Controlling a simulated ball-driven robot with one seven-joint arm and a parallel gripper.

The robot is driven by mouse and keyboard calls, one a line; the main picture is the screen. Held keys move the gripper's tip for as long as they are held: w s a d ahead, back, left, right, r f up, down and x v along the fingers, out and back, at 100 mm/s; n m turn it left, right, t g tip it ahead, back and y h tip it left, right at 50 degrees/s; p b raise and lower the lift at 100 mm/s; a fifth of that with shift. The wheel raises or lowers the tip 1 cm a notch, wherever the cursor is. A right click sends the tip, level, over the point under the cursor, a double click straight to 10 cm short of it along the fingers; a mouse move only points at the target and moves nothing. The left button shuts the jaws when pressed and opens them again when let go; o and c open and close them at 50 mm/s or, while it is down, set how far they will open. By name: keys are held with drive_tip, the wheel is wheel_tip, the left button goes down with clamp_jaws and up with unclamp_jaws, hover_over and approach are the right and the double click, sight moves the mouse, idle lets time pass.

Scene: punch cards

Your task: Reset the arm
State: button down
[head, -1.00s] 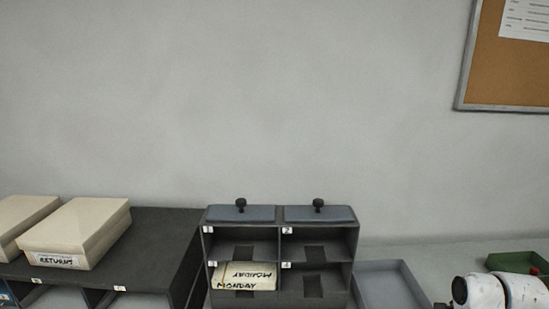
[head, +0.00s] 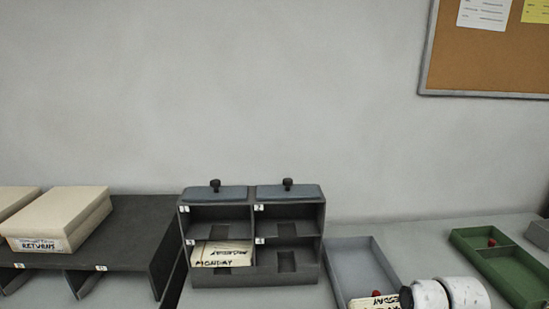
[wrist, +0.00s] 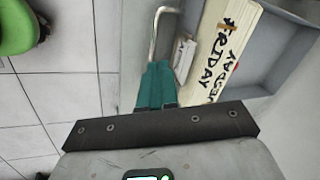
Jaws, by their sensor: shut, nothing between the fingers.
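My gripper (wrist: 157,72) shows in the wrist view as two teal fingers pressed together with nothing between them. It is over the edge of the counter, beside the grey tray (wrist: 281,60). A cream card block (wrist: 222,45) with handwriting including "FRIDAY" lies in that tray, to the right of the fingers and apart from them. In the head view, the tray (head: 345,262) is right of the rack, and the block (head: 372,303) is partly hidden by my white arm. My gripper is not visible in the head view.
A dark four-slot rack (head: 252,280) holds a "MONDAY" card block (head: 220,256) in its lower left slot. A cream "RETURNS" box (head: 62,215) sits on a dark shelf unit (head: 140,235) at left. A green tray (head: 508,270) is at right. A bent metal handle (wrist: 154,35) lies just beyond the fingers.

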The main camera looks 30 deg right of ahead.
drive_tip(key=s+a+f+n+g+y+b, duration=0.1)
drive_tip(key=a+f+n, duration=0.35)
drive_tip(key=a, duration=0.25)
drive_tip(key=s+a+f+n+b, duration=0.1)
drive_tip(key=a+f+n, duration=0.2)
drive_tip(key=a+n, duration=0.35)
drive_tip(key=s+a+f+n+g+b, duration=0.1)
drive_tip(key=s+a+f+n+b, duration=0.1)
drive_tip(key=s+a+f+n, duration=0.2)
drive_tip(key=shift+s+a+f+n, duration=0.2)
drive_tip(key=shift+s+a+n, duration=1.7)
drive_tip(key=shift+a+n, duration=0.15)
